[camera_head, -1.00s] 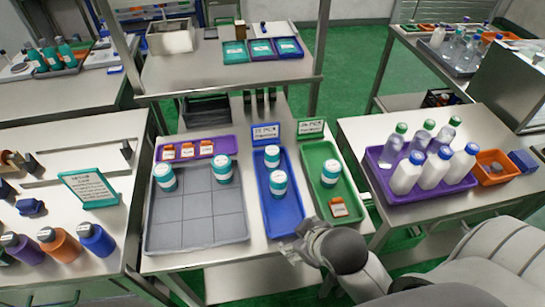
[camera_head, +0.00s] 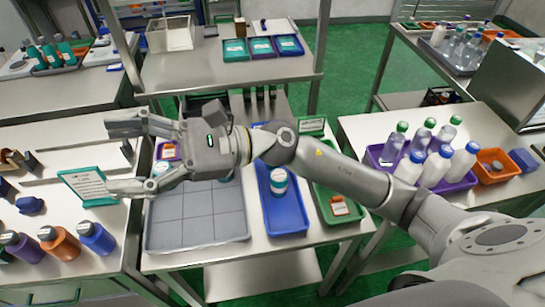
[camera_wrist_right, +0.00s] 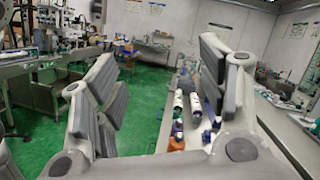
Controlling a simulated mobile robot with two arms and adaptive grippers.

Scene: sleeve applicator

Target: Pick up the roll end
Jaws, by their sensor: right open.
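My right gripper (camera_head: 125,155) reaches in from the right across the middle table, with its fingers spread wide and pointing left. Nothing is between the fingers. I cannot make out a roll end in either view. My left gripper is not in view.
The middle table holds a grey tray (camera_head: 195,232), a blue tray (camera_head: 288,222) and a green tray (camera_head: 345,212); my right arm hides parts of them. Bottles (camera_head: 98,238) stand on the left table. A purple tray (camera_head: 458,186) of bottles is at right. The wrist view shows machinery (camera_wrist_right: 45,55).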

